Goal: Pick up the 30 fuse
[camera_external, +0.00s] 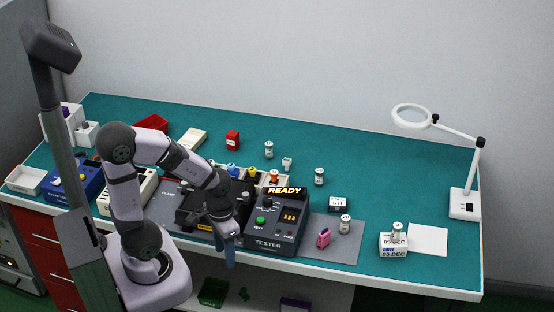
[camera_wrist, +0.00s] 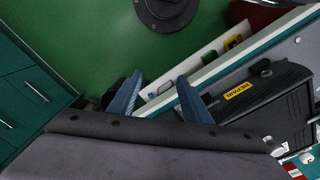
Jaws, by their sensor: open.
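My gripper (camera_external: 229,246) points down at the front edge of the bench, just left of the tester (camera_external: 270,237). In the wrist view its two blue fingers (camera_wrist: 158,93) are apart with nothing between them. Which item is the 30 fuse cannot be told, as no such marking is readable. Several small white-and-grey cylinders stand on the bench: one at the back (camera_external: 269,149), one right of centre (camera_external: 319,177), one on the grey mat (camera_external: 345,224), and one on a white date block (camera_external: 397,229). A smaller white piece (camera_external: 287,163) stands near the back one.
The tester shows READY. A black unit with a REPAIR label (camera_wrist: 238,91) lies beside my fingers in the wrist view. A magnifier lamp (camera_external: 464,203) stands at right. The back right is clear.

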